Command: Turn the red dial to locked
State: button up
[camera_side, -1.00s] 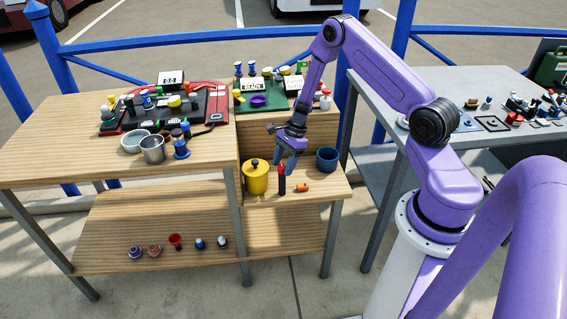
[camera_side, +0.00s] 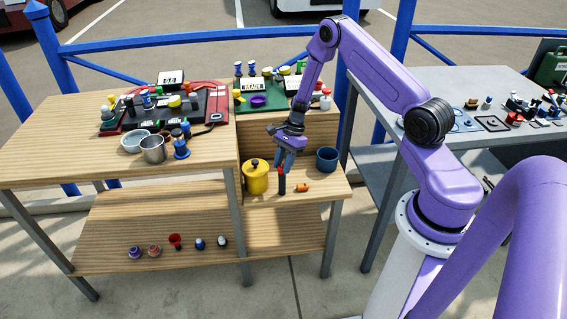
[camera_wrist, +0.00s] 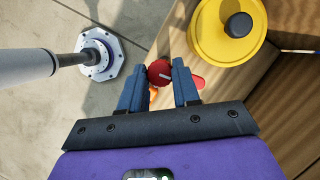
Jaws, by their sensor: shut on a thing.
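The red dial (camera_side: 282,171) tops a dark upright post on the low wooden shelf in the side view. In the wrist view the dial (camera_wrist: 159,73) is a round red knob with a pale mark on top. My gripper (camera_side: 285,163) comes down on it from above. Its two blue fingers (camera_wrist: 159,82) stand on either side of the knob, shut on it. A flat red piece (camera_wrist: 198,82) shows beside the right finger. I cannot read any locked marking, and the fingers hide part of the dial's surroundings.
A yellow lidded canister (camera_side: 256,178) stands close left of the dial, a dark blue cup (camera_side: 327,159) to the right and behind. A small orange item (camera_side: 303,188) lies just right. The shelf's front edge is near. The crowded upper bench (camera_side: 60,140) is at left.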

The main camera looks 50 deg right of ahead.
jog(key=n+g, duration=0.1)
jog(key=n, duration=0.1)
jog(key=n+g, duration=0.1)
jog(key=n, duration=0.2)
jog(key=shift+w, duration=0.15)
jog(key=n, duration=0.2)
jog(key=n+g+h, duration=0.1)
jog(key=n, duration=0.2)
jog(key=shift+w+a+g, duration=0.1)
jog(key=shift+g, duration=0.2)
jog(key=o, duration=1)
jog(key=shift+o, duration=0.2)
jog(key=v, duration=1.7)
jog(key=shift+a+r, duration=0.15)
jog(key=shift+r, duration=0.15)
jog(key=shift+w, duration=0.1)
